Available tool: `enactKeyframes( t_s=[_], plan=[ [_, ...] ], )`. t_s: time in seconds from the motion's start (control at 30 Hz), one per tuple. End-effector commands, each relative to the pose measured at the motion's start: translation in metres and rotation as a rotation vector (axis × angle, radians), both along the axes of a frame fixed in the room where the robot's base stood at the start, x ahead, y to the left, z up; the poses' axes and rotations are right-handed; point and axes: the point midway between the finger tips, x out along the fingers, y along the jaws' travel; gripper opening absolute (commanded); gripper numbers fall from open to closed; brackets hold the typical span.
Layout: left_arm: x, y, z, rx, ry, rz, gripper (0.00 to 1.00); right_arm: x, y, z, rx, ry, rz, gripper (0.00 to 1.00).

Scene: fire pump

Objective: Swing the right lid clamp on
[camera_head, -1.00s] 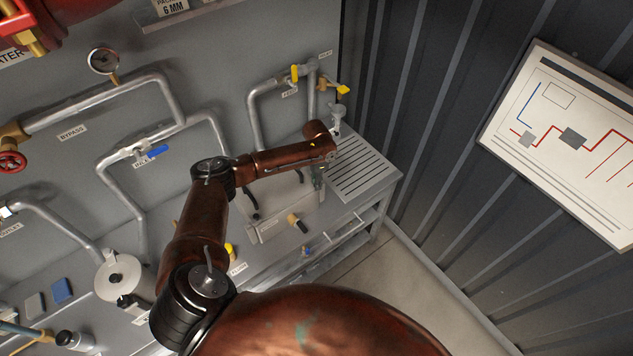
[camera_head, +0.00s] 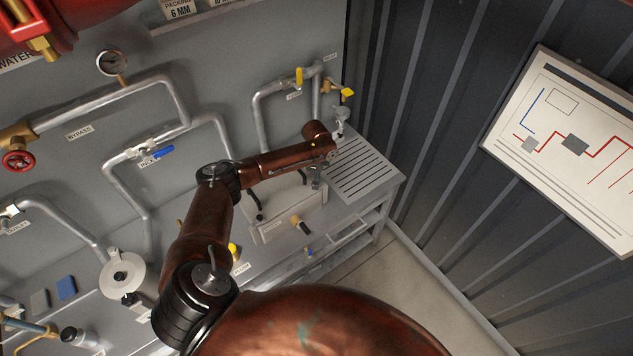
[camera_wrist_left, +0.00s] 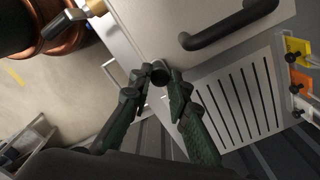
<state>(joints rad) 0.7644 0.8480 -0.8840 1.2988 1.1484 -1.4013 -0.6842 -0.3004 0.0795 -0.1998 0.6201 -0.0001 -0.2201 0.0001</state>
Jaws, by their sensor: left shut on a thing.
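The pale grey box lid (camera_wrist_left: 185,30) fills the upper middle of the left wrist view, with a black bar handle (camera_wrist_left: 228,25). The box (camera_head: 285,218) stands on the bench in the head view, partly behind my left arm. My left gripper (camera_wrist_left: 157,78) is at the lid's edge, its dark green fingers shut on a small dark round-ended piece, which looks like the right lid clamp (camera_wrist_left: 158,72). The clamp's lower part is hidden by the fingers. In the head view the gripper (camera_head: 316,181) is small and partly hidden below my forearm. My right gripper is not seen.
A slotted drain board (camera_head: 362,172) lies right of the box. A brass tap with a black handle (camera_head: 301,225) sticks out at the box front. Pipes with a yellow-handled valve (camera_head: 299,77) rise behind. The floor (camera_head: 365,270) right of the bench is clear.

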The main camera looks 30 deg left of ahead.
Motion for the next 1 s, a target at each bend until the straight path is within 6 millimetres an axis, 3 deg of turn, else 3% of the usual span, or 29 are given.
enactKeyframes(
  t_s=[0.47,0.5,0.7,1.0],
  plan=[
    [0.0016,0.0011,0.0014,0.002,-0.004,-0.016,0.0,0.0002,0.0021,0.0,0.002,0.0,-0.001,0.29],
    [0.0016,0.0011,0.0014,0.002,-0.004,-0.016,0.19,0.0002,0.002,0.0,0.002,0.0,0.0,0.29],
    [0.001,0.0009,0.0009,0.001,-0.002,-0.015,0.33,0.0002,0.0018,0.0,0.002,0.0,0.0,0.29],
    [0.0007,0.0006,0.0014,0.0,-0.001,-0.015,0.34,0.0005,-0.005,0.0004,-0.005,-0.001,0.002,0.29]
  ],
)
